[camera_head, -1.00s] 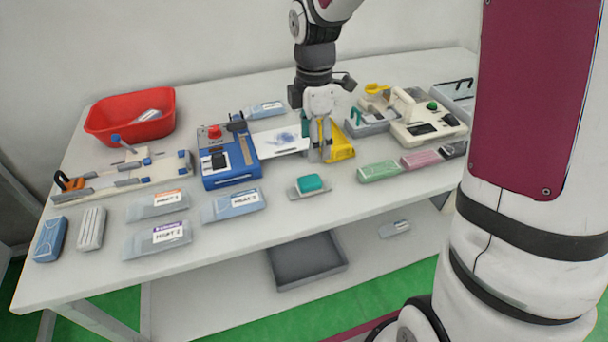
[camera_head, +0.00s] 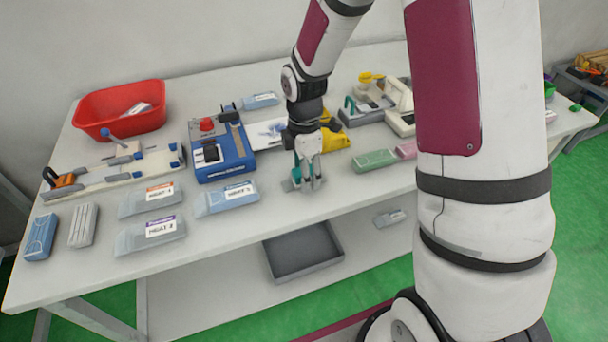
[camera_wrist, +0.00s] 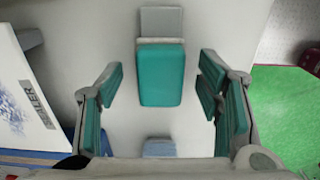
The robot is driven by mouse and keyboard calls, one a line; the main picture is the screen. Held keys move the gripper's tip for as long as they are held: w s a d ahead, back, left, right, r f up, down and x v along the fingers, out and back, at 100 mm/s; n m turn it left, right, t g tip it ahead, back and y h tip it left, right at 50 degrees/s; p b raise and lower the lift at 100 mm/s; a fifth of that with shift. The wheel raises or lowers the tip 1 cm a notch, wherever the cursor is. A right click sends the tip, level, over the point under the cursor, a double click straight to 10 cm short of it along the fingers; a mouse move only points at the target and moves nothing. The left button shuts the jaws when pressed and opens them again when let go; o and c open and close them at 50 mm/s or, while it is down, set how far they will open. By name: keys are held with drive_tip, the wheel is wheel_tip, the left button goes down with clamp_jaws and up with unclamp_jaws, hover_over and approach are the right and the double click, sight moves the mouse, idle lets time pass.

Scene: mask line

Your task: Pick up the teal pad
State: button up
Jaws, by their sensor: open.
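The teal pad (camera_wrist: 161,75) is a rounded block that lies between my two open fingers in the wrist view, a little ahead of the line between the fingertips, with free space on both sides. A grey holder (camera_wrist: 161,20) shows beyond its far end. My gripper (camera_wrist: 162,80) has teal finger pads and is open and empty. In the head view my gripper (camera_head: 306,182) points down over the pad's place near the table's front edge, and its fingers hide most of the pad. I cannot tell its exact height above the pad.
A blue machine (camera_head: 220,150) and a labelled pouch (camera_head: 227,198) stand left of my gripper. A yellow part (camera_head: 334,140) is behind it, and a green pack (camera_head: 375,160) lies to the right. A red bin (camera_head: 120,108) stands at the back left. A grey tray (camera_head: 302,252) sits on the lower shelf.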

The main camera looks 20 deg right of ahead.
drive_tip(key=shift+c, duration=0.6)
drive_tip(key=c, duration=1.2)
drive_tip(key=shift+r, duration=0.6)
wheel_tip(320, 180, up, 2)
drive_tip(key=shift+r, duration=0.1)
drive_tip(key=s, duration=0.5)
drive_tip(key=s+r+p, duration=0.1)
drive_tip(key=s, duration=1)
drive_tip(key=shift+r, duration=0.25)
